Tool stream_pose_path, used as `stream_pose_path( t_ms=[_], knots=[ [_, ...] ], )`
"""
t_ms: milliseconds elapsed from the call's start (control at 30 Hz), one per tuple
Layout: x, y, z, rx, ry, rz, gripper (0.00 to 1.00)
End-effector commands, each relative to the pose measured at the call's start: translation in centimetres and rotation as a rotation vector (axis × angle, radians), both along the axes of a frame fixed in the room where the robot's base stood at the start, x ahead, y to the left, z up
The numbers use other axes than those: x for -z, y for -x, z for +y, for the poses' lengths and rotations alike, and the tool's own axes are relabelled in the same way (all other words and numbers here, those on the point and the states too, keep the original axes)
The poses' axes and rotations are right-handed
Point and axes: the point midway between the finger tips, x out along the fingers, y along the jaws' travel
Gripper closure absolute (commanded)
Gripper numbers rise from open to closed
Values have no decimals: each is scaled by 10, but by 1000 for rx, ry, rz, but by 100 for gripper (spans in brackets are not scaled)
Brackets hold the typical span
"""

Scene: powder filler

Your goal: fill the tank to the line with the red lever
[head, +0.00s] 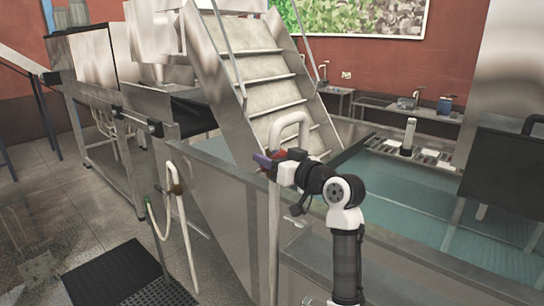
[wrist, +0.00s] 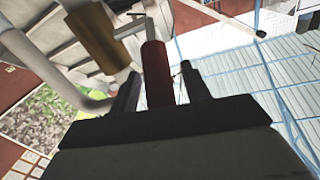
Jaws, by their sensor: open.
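The tank (head: 225,180) is a metal basin holding pale blue-green water (head: 400,190). A fill line on it cannot be made out. A white bent pipe (head: 290,122) stands at the tank's near wall. My gripper (head: 262,160) is at this pipe, just below its bend. In the wrist view the red lever (wrist: 156,72) lies between the two dark fingers of my gripper (wrist: 160,90). The fingers are open, with a gap visible on both sides of the lever. In the head view the lever is mostly hidden at my gripper.
Metal stairs (head: 255,65) rise behind the pipe. A hose with a tap (head: 172,185) hangs on the left side. A dark grated mat (head: 112,272) lies on the floor. A grey bin (head: 505,165) stands at the right. A brass-coloured cylinder (wrist: 97,35) is beside the lever.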

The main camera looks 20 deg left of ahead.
Motion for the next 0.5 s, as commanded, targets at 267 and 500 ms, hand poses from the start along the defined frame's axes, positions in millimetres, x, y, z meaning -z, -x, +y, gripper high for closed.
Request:
stream_pose_path(
  t_ms=[267,500],
  knots=[
    [0,0,0,-1,0,0,68],
    [0,0,0,-1,0,0,99]
  ],
)
